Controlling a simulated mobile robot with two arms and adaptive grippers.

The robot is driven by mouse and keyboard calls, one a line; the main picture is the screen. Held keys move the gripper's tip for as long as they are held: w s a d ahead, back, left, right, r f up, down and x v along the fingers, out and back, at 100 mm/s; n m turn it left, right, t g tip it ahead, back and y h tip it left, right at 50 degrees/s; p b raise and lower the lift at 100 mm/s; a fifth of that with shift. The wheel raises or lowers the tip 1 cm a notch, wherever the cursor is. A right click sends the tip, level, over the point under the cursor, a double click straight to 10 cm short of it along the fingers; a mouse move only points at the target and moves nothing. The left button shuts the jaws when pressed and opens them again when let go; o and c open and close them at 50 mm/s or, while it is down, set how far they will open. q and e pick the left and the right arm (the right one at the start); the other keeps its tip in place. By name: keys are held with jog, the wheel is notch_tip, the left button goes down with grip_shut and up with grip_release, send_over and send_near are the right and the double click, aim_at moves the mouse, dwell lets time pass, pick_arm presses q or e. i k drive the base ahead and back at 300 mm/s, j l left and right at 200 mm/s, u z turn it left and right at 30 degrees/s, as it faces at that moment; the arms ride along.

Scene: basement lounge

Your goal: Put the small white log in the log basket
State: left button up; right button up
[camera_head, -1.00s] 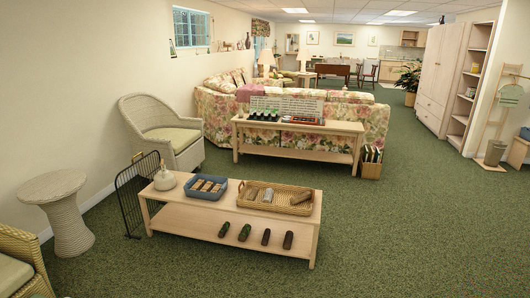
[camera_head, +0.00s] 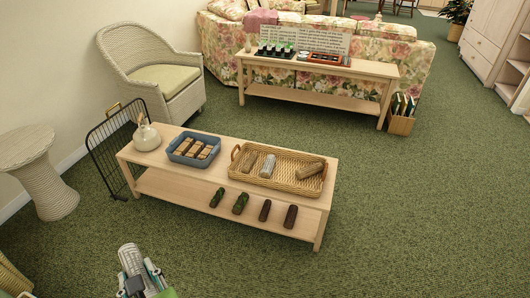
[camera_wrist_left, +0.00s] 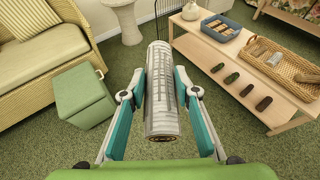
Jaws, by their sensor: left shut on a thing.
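The log basket (camera_head: 279,184) is a shallow wicker tray on the right part of the table top. It holds a dark log (camera_head: 249,161), a whitish log (camera_head: 268,165) and a brown log (camera_head: 310,169). The basket (camera_wrist_left: 262,67) also shows at the wrist view's right. My right gripper is not seen.
The coffee table (camera_head: 225,196) also holds a blue bin (camera_head: 177,157) of wood pieces and a white jug (camera_head: 146,137). Several dark logs lie on its lower shelf. A black metal screen (camera_head: 112,150) stands at its left end. Carpet in front is clear.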

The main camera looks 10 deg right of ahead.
aim_at(287, 177)
jog(key=i+l+u, duration=0.15)
jog(key=l, duration=0.35)
jog(key=i+l+u, duration=0.15)
jog(key=i+l, duration=0.2)
jog(key=l, duration=0.15)
jog(key=i+l+u, duration=0.15)
jog(key=l, duration=0.4)
jog(key=i+l+u, duration=0.15)
jog(key=l, duration=0.4)
jog(key=i+l+u, duration=0.15)
jog(key=i+l, duration=0.15)
jog(key=l, duration=0.3)
jog(key=i+l+u, duration=0.15)
jog(key=l, duration=0.4)
jog(key=l+u, duration=0.15)
jog(key=l, duration=0.45)
jog(key=i+l+u, duration=0.15)
jog(key=l, duration=0.5)
jog(key=i+l+u, duration=0.1)
jog(key=l, duration=0.25)
